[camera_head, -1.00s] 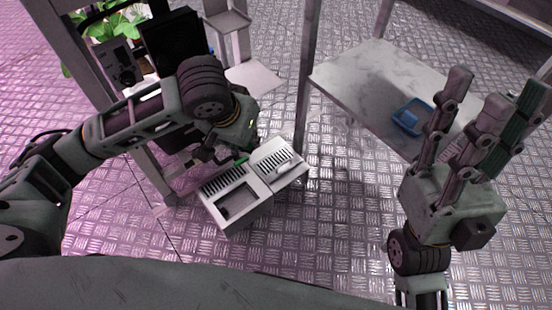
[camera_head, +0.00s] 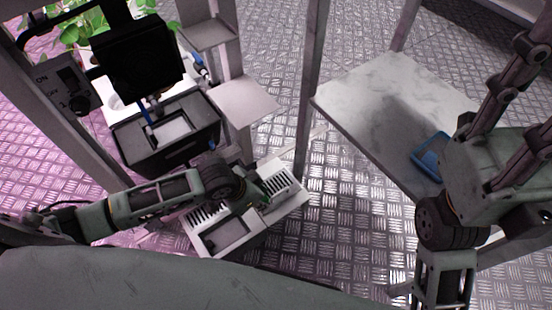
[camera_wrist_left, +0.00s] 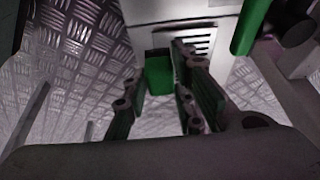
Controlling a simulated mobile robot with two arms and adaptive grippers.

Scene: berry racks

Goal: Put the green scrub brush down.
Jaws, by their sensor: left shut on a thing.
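My left gripper (camera_head: 268,190) is over the white slotted unit (camera_head: 207,251) in the head view, where my own arm hides much of it. In the left wrist view its dark fingers (camera_wrist_left: 160,90) are around a green block, which I take to be the green scrub brush (camera_wrist_left: 158,74). The brush's far part is close to a pale slotted surface; I cannot tell if they touch. A green cylindrical part (camera_wrist_left: 251,25) shows at the upper right there. My right gripper (camera_head: 525,95) is at the right edge, its fingers apart and empty.
A blue tray (camera_head: 431,153) lies on the marble-topped table (camera_head: 370,90). A black box-like machine (camera_head: 140,55) and a dark open bin (camera_head: 165,145) stand at the upper left. Metal posts rise between them. Patterned metal floor (camera_head: 330,210) is clear in the middle.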

